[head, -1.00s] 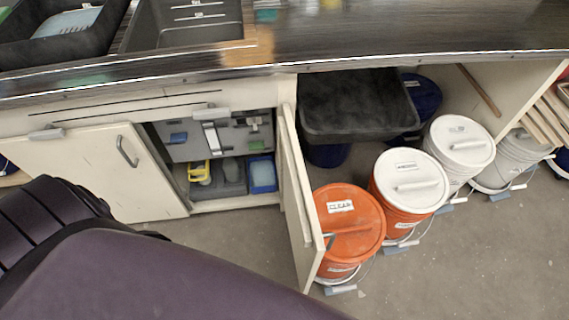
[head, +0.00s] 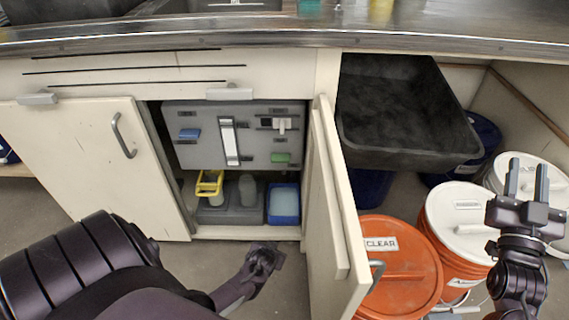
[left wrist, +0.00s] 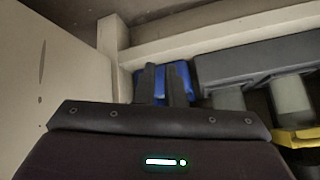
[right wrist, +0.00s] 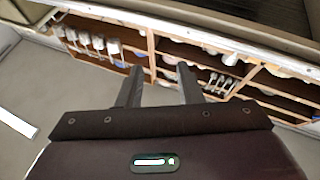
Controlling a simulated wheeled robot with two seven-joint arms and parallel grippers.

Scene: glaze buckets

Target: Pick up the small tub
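A small blue tub (head: 284,220) with pale contents stands at the right of the open cabinet's lower shelf. It also shows in the left wrist view (left wrist: 189,78), partly hidden behind my left fingers. My left gripper (head: 265,257) is low in front of the cabinet opening, below and slightly left of the tub, and apart from it. In the left wrist view its fingers (left wrist: 161,84) are a narrow gap apart with nothing held. My right gripper (head: 527,180) is raised over the buckets at the right, open and empty.
An open cabinet door (head: 330,220) stands just right of the tub. A yellow caddy (head: 209,184) and grey bottles are left of it. Buckets with orange (head: 399,270) and white (head: 466,220) lids stand right of the door, below a black tray (head: 400,115).

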